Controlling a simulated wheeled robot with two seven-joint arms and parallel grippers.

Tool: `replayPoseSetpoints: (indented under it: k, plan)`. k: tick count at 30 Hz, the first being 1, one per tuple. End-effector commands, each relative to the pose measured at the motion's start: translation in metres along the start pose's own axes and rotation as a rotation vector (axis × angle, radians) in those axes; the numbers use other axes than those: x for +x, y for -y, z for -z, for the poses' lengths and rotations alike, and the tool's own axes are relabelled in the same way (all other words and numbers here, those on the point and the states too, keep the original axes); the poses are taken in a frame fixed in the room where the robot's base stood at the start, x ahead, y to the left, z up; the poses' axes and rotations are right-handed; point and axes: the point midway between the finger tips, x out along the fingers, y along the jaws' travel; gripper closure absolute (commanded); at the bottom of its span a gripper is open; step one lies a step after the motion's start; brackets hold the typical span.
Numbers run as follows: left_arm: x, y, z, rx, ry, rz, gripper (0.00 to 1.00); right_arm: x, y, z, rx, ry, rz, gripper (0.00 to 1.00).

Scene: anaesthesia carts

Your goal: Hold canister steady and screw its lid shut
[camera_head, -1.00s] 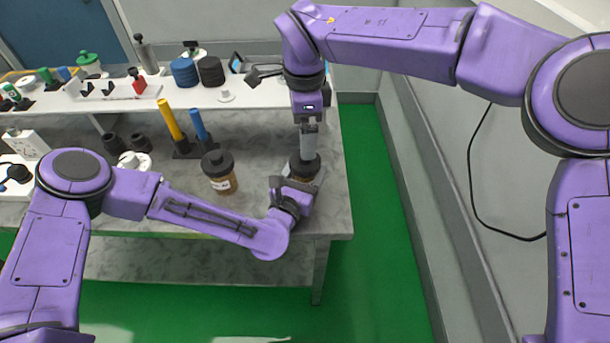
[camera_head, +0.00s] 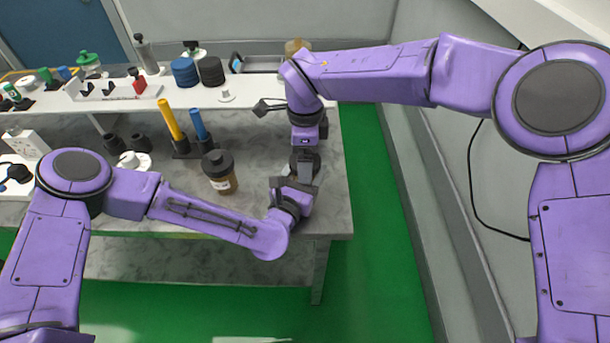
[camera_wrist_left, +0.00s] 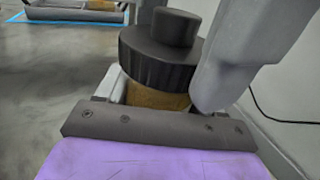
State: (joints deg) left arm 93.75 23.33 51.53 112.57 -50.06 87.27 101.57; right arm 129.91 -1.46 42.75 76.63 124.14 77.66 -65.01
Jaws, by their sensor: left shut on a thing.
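The canister has a brown body and a black ribbed lid with a raised knob. In the left wrist view, its body (camera_wrist_left: 155,94) and lid (camera_wrist_left: 150,62) are close in front of my left gripper's palm. In the head view, the lid (camera_head: 313,162) is mostly covered by my right gripper. My left gripper (camera_head: 300,182) is shut on the canister body at the table's right end. My right gripper (camera_head: 303,165) points down over the lid.
A similar lidded brown jar (camera_head: 219,173) stands left of my left gripper. Yellow (camera_head: 170,120) and blue (camera_head: 199,124) upright cylinders stand behind it. The raised white shelf (camera_head: 140,98) holds several containers. A wall lies to the right, beyond green floor (camera_head: 375,215).

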Motion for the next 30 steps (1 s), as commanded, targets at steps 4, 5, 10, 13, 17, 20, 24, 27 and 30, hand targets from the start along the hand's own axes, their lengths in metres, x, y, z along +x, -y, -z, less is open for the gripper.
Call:
replayPoseSetpoints:
  k: [4,5,10,13,17,20,24,27,30]
  plan:
    - [0.0001,-0.0001,0.0000,0.000,0.000,0.000,1.00,0.0044,0.0001,0.0002,0.001,0.000,0.000,0.02]
    - [0.0001,-0.0001,0.0000,0.000,0.000,0.000,1.00,0.0045,0.0001,0.0002,0.001,0.000,0.000,0.02]
    - [0.0001,-0.0001,0.0000,0.000,0.000,0.000,1.00,0.0043,0.0001,0.0001,0.001,0.000,0.000,0.05]
    - [0.0001,-0.0001,0.0000,0.000,0.000,0.000,1.00,0.0042,0.0001,0.0001,0.000,0.000,0.000,0.38]
    - [0.0001,0.0000,0.0000,0.000,0.000,0.000,1.00,0.0041,0.0002,0.0001,0.000,0.000,0.000,0.60]
    - [0.0000,0.0000,0.0000,0.000,0.000,0.000,1.00,0.0040,0.0002,0.0001,0.009,0.001,0.001,0.60]
    - [0.0000,0.0001,0.0000,0.000,0.000,0.000,1.00,0.0046,0.0000,0.0001,0.178,0.002,-0.001,0.61]
    - [0.0000,0.0001,0.0000,0.000,0.000,0.000,1.00,0.0046,0.0002,0.0003,0.444,0.003,-0.002,0.61]
    - [0.0000,0.0001,-0.0001,0.000,0.000,0.000,1.00,0.0048,0.0001,0.0004,0.749,0.002,-0.002,0.61]
